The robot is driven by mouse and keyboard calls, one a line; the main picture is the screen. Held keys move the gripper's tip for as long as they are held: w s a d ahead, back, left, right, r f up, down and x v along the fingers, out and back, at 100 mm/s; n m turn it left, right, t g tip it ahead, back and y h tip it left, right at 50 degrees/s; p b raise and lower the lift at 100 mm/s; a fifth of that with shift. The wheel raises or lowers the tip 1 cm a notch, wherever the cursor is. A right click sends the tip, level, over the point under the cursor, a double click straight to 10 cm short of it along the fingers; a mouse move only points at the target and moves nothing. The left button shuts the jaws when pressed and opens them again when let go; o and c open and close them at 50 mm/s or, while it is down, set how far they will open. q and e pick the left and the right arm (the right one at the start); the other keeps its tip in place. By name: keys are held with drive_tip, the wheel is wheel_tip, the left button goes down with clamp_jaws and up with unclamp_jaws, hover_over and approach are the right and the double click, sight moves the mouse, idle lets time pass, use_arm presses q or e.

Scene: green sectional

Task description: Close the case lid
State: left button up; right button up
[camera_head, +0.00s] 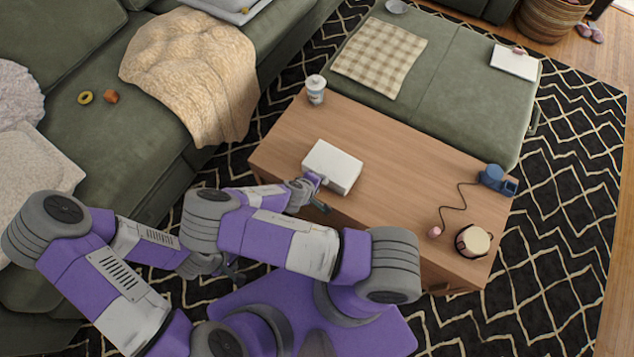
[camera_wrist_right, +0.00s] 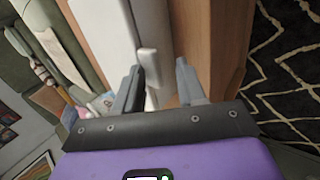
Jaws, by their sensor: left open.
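The white case (camera_head: 332,162) sits near the front edge of the wooden table. Its lid looks lowered and nearly flat; I cannot tell whether it is fully shut. In the right wrist view the case side (camera_wrist_right: 104,28) fills the upper middle, and a pale tab (camera_wrist_right: 149,65) sticks out from it. My right gripper (camera_head: 319,194) is at the front of the case. In its wrist view the fingers (camera_wrist_right: 160,80) are apart, with the tab between their tips, nearer the left finger. My left gripper (camera_head: 234,273) is open and empty, low over the rug, away from the case.
A white cup with a lid (camera_head: 316,90) stands at the table's back left. A blue device (camera_head: 492,178) with a cord and a round brown-rimmed object (camera_head: 473,240) stand at the right. The table between case and cord is clear. A green sofa (camera_head: 120,140) is at left.

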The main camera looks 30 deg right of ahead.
drive_tip(key=p+v, duration=0.3)
drive_tip(key=v, duration=0.4)
drive_tip(key=shift+r, duration=0.25)
drive_tip(key=shift+s+a, duration=0.15)
